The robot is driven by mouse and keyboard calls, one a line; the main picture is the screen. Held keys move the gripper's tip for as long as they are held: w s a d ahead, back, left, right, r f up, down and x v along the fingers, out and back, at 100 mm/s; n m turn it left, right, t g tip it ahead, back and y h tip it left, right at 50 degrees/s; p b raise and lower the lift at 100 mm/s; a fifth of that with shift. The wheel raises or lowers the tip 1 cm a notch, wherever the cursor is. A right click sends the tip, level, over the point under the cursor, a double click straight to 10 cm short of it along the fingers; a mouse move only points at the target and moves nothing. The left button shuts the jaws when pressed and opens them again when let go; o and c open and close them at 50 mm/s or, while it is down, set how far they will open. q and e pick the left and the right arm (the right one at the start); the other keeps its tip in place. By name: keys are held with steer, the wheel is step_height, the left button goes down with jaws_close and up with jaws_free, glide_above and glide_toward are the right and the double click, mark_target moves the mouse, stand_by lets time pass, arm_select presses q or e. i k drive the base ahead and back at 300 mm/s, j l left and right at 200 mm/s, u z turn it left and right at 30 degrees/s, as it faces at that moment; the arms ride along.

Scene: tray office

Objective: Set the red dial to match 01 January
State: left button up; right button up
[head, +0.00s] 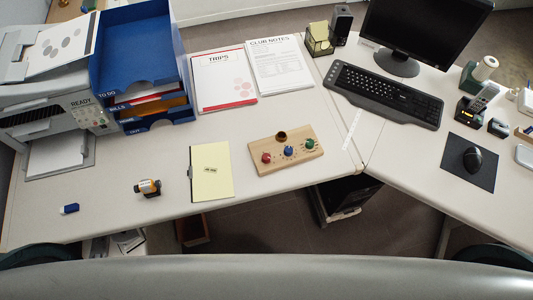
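A light wooden board (258,164) lies on the desk near its front edge, right of centre. It carries a red dial (266,158) on the left, a blue dial (289,151) in the middle and a green dial (310,144) on the right. A dark round cup-like part (281,135) sits at its back edge. The red dial's setting and the small marks around it are too small to read. A clipboard with yellow paper (211,184) lies just left of the board, with a small printed label that I cannot read. Neither of my grippers shows in the head view.
Blue stacked trays (135,45) and a printer (85,110) stand at the left. Two paper sheets (224,82) lie behind the board. A keyboard (385,92) and monitor stand at the right. A small black-and-orange object (147,187) and a blue eraser-like block (69,209) lie front left.

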mark_target(265, 157)
steer(key=k+l+u, duration=0.15)
steer(key=k+l, duration=0.15)
steer(key=k+l+u, duration=0.2)
steer(key=k, duration=0.25)
steer(key=k+l+u, duration=0.15)
steer(key=k+l, duration=0.15)
steer(key=k, duration=0.1)
